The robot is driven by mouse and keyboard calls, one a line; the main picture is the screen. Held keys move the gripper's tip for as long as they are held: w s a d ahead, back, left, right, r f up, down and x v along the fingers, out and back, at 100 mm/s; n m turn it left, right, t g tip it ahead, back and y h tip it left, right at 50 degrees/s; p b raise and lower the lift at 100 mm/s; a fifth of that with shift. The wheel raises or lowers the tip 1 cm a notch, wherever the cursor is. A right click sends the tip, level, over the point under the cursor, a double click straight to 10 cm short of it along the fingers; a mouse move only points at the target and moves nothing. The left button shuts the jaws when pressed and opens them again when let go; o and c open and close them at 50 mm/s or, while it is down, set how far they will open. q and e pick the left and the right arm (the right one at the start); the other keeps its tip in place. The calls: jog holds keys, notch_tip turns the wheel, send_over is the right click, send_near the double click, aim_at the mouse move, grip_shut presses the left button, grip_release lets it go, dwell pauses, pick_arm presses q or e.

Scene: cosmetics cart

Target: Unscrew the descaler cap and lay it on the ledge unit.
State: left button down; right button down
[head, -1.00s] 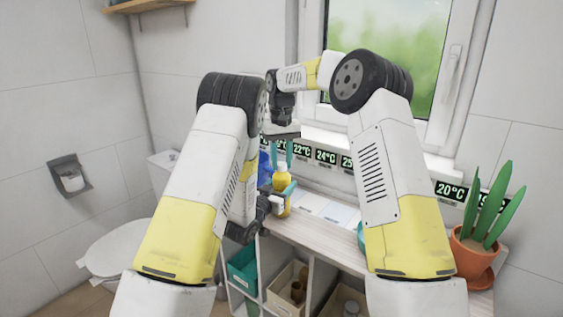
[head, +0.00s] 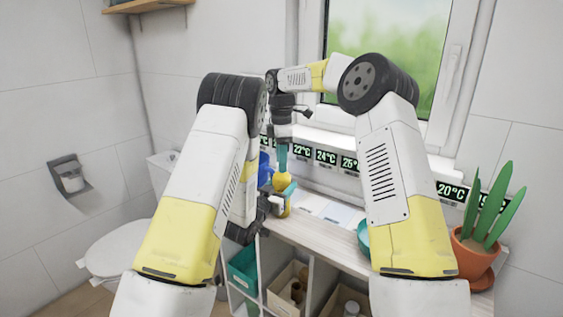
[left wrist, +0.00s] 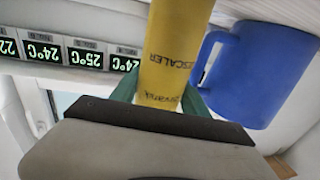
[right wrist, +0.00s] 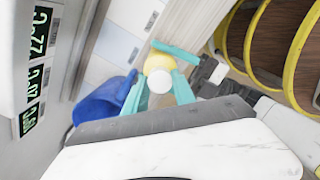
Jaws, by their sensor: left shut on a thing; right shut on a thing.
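The descaler is a yellow bottle (head: 283,182) standing upright near the left end of the ledge unit (head: 308,240); its printed label shows in the left wrist view (left wrist: 178,55). My left gripper (head: 286,194) is shut on the bottle's body from the side. My right gripper (head: 283,170) points down from above, its teal fingers at the bottle's top. In the right wrist view the round white cap (right wrist: 159,81) sits between these fingers, in line with the yellow bottle behind it. I cannot tell whether the cap is loose on the neck.
A blue mug (left wrist: 262,75) stands close beside the bottle, also seen in the right wrist view (right wrist: 105,100). Temperature displays (head: 326,157) line the wall behind. A potted plant (head: 480,240) stands at the right end. Pale panels (head: 335,212) lie on top, right of the bottle.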

jog(key=shift+r, duration=0.2)
dwell(0.3)
jog(key=shift+r, duration=0.95)
jog(key=shift+r, duration=2)
pick_arm(q)
jog(key=shift+c, duration=2.3)
grip_release()
